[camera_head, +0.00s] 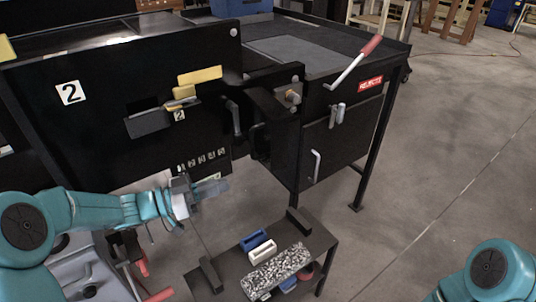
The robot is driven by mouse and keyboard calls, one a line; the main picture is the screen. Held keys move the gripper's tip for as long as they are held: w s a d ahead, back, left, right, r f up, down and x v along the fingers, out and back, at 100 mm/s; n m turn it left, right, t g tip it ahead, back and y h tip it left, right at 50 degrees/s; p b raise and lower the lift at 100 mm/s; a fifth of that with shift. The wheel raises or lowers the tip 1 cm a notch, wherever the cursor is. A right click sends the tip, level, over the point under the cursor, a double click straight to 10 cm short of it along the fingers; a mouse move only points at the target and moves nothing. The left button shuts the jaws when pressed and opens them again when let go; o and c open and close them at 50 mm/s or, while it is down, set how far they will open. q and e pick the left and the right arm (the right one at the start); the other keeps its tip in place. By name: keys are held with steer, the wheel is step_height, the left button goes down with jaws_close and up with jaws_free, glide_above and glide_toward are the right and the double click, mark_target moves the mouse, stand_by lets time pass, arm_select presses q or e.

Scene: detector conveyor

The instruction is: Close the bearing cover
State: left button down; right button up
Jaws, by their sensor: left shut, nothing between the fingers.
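A black conveyor housing (75,130) marked "2" stands in front of me. A dark grey flap (148,122) with a yellow handle (183,98) is on its front face; I cannot tell for sure whether this is the bearing cover, or whether it is open. A dark handle (234,118) stands upright at the housing's right end, by a dark recess. My left gripper (222,187) is shut and empty, below the housing's lower edge, apart from the flap. My right arm shows at the bottom right; its gripper is out of view.
A black reject box (335,145) with a red-gripped lever (355,62) stands to the right. Below is a low black shelf (225,262) holding a blue block (254,240), a white block (262,251) and a speckled bar (277,272). Floor at right is clear.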

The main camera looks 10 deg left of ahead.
arm_select(q)
step_height(320, 180, up, 2)
steer(key=a, duration=0.3)
steer(key=t+p, duration=0.1)
steer(key=p, duration=0.2)
glide_toward(270, 160)
steer(key=shift+y, duration=0.3)
steer(key=x, duration=0.6)
steer(key=shift+w+d+r, duration=0.2)
steer(key=shift+w+r, duration=0.05)
steer(key=shift+s+r, duration=0.1)
steer(key=shift+d, duration=0.15)
